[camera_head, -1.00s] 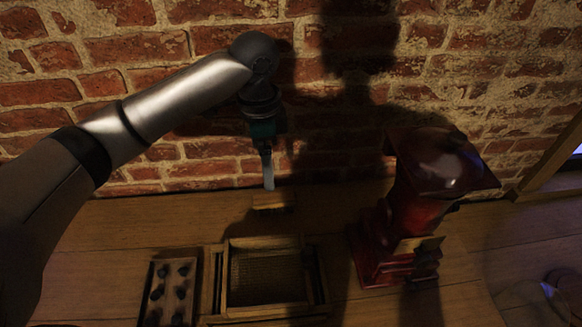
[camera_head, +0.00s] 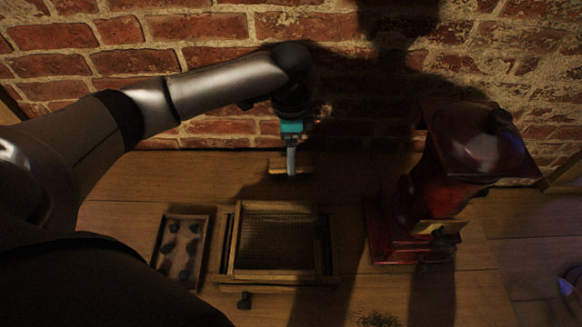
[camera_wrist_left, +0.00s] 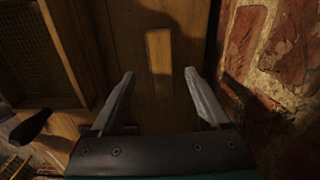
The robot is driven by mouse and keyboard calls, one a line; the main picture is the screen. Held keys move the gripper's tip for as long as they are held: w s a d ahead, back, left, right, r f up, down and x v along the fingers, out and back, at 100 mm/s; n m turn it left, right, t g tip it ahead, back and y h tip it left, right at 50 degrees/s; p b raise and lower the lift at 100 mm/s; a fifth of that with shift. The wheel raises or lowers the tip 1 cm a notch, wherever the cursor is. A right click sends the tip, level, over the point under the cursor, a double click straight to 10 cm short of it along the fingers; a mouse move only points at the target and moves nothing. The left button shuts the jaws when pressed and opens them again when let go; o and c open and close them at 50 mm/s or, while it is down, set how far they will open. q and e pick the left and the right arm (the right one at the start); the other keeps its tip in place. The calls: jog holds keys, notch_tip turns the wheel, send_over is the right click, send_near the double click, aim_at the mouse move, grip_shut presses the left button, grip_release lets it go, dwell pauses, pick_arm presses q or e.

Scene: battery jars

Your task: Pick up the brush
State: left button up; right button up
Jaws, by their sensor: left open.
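The brush (camera_head: 304,168) looks like a small pale wooden block lying on the wooden table close to the brick wall, behind the screened frame. My left gripper (camera_head: 291,164) is above it, and a finger covers part of the block in the head view. In the left wrist view, the brush (camera_wrist_left: 159,52) lies lengthwise, lined up between the spread fingertips of my left gripper (camera_wrist_left: 160,73). The fingers are open and empty. I cannot tell how far above the brush they are. My right gripper is not in view.
A wooden frame with a mesh screen (camera_head: 275,245) sits in front of the brush. A tray (camera_head: 206,250) of several dark knobs is left of it, and a loose dark knob (camera_head: 244,300) lies in front. A red grinder (camera_head: 440,190) stands at right. The brick wall (camera_head: 340,100) is close behind.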

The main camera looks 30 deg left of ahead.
pick_arm(q)
notch_tip(320, 180, down, 4)
jog(key=shift+w+f, duration=0.15)
jog(key=shift+c, duration=0.2)
grip_shut()
dwell(0.5)
